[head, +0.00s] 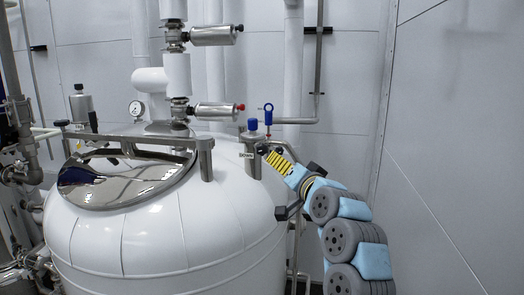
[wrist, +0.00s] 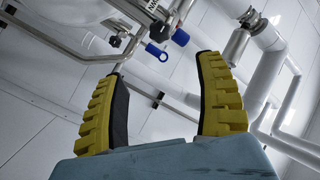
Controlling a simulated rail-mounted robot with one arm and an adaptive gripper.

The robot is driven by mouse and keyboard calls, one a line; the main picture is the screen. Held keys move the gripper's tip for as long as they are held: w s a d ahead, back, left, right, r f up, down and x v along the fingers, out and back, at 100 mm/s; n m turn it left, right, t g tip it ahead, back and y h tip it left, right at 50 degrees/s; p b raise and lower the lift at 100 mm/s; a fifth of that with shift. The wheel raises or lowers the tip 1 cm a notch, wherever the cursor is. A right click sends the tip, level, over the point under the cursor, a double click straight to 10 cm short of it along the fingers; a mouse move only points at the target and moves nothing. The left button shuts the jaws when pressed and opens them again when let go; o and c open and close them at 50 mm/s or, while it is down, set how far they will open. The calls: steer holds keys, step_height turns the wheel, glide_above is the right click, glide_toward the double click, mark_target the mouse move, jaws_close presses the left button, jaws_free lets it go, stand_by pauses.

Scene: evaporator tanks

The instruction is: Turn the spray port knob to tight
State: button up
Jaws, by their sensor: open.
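A steel port (head: 252,160) with a blue cap (head: 253,125) and a dark-lettered label stands on the white tank's top right. A small black knob (head: 262,149) sits at its side, close to my gripper (head: 271,156). I cannot tell for sure which knob is the spray port knob, or its setting. In the wrist view my gripper (wrist: 163,64) is open, with its yellow-and-black fingers wide apart and nothing between them. Beyond the fingertips are black knobs (wrist: 157,29), the blue cap (wrist: 180,37) and a blue ring handle (wrist: 157,53). No contact is visible.
The blue ring handle (head: 268,115) stands upright by a pipe (head: 293,121) right of the port. The polished lid (head: 125,182) and a pressure gauge (head: 136,108) are further left. The area right of my arm, up to the wall (head: 455,150), is clear.

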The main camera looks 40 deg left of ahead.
mark_target(263, 148)
steer(key=p+x, duration=0.1)
steer(key=x, duration=1)
steer(key=shift+r+p, duration=0.1)
steer(key=shift+p, duration=0.3)
steer(key=shift+w+a, duration=0.2)
steer(key=shift+a, duration=0.3)
steer(key=shift+w+a, duration=0.3)
steer(key=shift+a, duration=0.1)
steer(key=shift+p+x, duration=0.45)
steer(key=shift+x, duration=0.3)
steer(key=shift+w+a, duration=0.2)
steer(key=shift+a, duration=0.25)
steer(key=shift+w+a+p, duration=0.3)
steer(key=shift+a+p, duration=0.05)
steer(key=shift+a, duration=0.05)
steer(key=c, duration=1.2)
